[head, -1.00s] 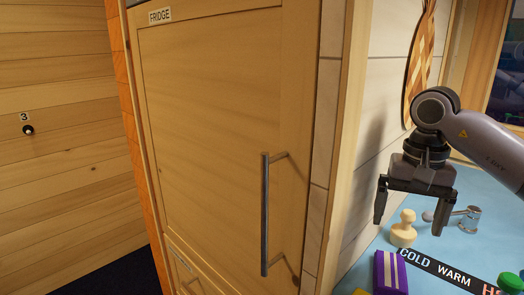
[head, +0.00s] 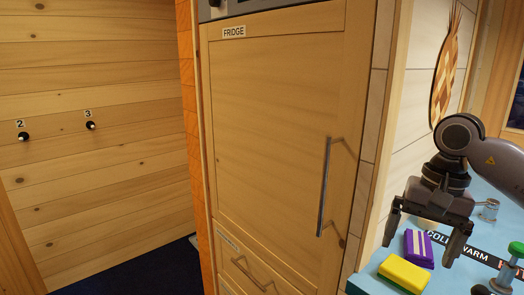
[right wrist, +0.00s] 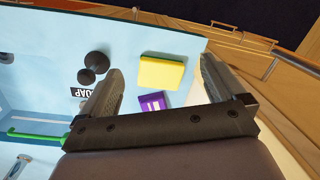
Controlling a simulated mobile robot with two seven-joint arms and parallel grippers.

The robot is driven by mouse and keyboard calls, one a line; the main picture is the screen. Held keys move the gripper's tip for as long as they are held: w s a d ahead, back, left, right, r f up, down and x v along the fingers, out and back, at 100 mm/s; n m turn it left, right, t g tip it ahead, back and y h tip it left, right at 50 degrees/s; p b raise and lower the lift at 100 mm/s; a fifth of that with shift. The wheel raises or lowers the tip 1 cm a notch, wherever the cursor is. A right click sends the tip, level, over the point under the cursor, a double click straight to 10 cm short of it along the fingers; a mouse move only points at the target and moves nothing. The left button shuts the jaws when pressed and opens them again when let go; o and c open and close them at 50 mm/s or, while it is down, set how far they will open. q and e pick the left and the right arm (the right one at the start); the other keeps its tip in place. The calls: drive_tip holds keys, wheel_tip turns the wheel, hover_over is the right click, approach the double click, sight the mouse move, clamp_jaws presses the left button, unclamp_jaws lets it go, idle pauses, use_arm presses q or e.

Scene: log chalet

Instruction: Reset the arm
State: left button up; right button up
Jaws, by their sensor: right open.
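My right gripper (head: 422,245) is at the right of the head view, fingers pointing down, open and empty. It hangs above the blue counter (head: 483,190), in front of the purple and yellow blocks in the picture. In the right wrist view its two fingers (right wrist: 165,95) are spread apart with nothing between them, and the counter lies beyond. My left gripper is in neither view.
A wooden fridge door (head: 270,120) with a long metal handle (head: 325,187) stands shut left of the arm. Wall hooks marked 2 (head: 23,137) and 3 (head: 90,126) are at left.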

drive_tip(key=s+a+f+m+t+y+p, duration=0.1)
drive_tip(key=s+a+f+m+y, duration=0.15)
drive_tip(key=a+m+y, duration=0.85)
drive_tip(key=s+a+f+m+t+y, duration=0.1)
drive_tip(key=s+a+m+y, duration=0.2)
drive_tip(key=a+m+y, duration=0.75)
drive_tip(key=w+d+f+m+t+h, duration=0.1)
drive_tip(key=d+f+m+t+h, duration=0.45)
drive_tip(key=m, duration=0.85)
drive_tip(key=w+d+f+m+t+h, duration=0.1)
drive_tip(key=d+f+m+t+h, duration=0.1)
drive_tip(key=f+m+t+h, duration=0.95)
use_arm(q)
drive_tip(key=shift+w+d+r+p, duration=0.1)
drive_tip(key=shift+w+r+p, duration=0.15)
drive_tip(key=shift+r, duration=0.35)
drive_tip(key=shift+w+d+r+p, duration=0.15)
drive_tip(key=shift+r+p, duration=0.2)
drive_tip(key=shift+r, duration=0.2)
use_arm(e)
drive_tip(key=s+d+f+m+g+h, duration=0.1)
drive_tip(key=s+d+f+m+g, duration=0.3)
drive_tip(key=s+f+m, duration=0.2)
drive_tip(key=s+d+f+m+g+h, duration=0.2)
drive_tip(key=s+f+m, duration=0.5)
drive_tip(key=m, duration=0.4)
drive_tip(key=shift+s+d+g, duration=0.5)
drive_tip(key=shift+d+g, duration=0.35)
drive_tip(key=shift+g, duration=0.25)
drive_tip(key=shift+h, duration=0.25)
